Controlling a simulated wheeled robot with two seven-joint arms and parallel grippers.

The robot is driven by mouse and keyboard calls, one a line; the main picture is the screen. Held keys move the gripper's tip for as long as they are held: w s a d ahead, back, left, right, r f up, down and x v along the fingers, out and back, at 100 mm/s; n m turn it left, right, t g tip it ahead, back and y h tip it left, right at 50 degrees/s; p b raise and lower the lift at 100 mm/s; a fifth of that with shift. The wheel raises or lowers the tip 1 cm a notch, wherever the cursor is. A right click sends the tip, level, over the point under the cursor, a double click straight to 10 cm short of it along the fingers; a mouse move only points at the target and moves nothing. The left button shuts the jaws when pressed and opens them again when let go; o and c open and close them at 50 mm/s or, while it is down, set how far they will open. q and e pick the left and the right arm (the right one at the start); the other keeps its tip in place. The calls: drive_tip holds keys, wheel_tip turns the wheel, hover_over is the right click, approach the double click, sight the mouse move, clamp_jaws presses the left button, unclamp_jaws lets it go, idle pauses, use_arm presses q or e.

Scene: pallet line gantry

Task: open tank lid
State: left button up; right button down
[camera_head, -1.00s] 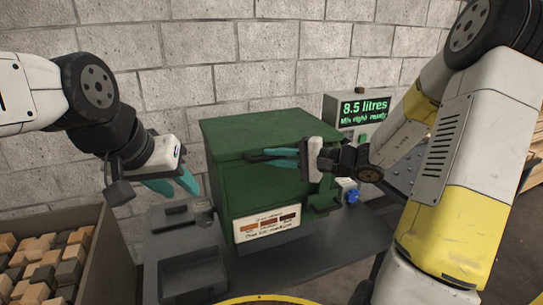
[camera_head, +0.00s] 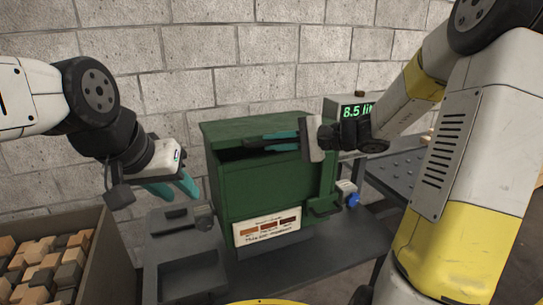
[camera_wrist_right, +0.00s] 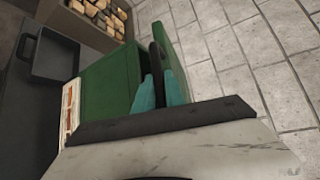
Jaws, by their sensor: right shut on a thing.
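The green tank (camera_head: 262,186) stands on a dark bench. Its lid (camera_head: 255,124) is tilted up, with a dark gap under its front edge. My right gripper (camera_head: 275,141) is at the lid's front, its teal fingers shut on a dark bar, the lid handle. In the right wrist view the handle (camera_wrist_right: 157,58) sits between the fingers (camera_wrist_right: 158,92), with the lid (camera_wrist_right: 174,50) beside it and the tank (camera_wrist_right: 106,82) on the left. My left gripper (camera_head: 174,189) is open and empty, left of the tank. The tank's inside is too dark to make out.
A grey display (camera_head: 348,110) reading 8.5 litres stands behind right, partly hidden by my right arm. The bench (camera_head: 325,240) holds a dark tray (camera_head: 190,275) left of the tank. A bin (camera_head: 112,255) of wooden blocks is at far left. A block wall stands close behind.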

drive_tip(key=w+a+r, duration=0.1)
drive_tip(key=w+r, duration=0.2)
drive_tip(key=r, duration=0.4)
drive_tip(key=w+a+r, duration=0.1)
drive_tip(key=w+r, duration=0.2)
drive_tip(key=r, duration=0.5)
drive_tip(key=shift+w+r+m+g+h, duration=0.2)
drive_tip(key=shift+r+m+g+h, duration=0.1)
use_arm(q)
drive_tip(key=shift+c, duration=0.3)
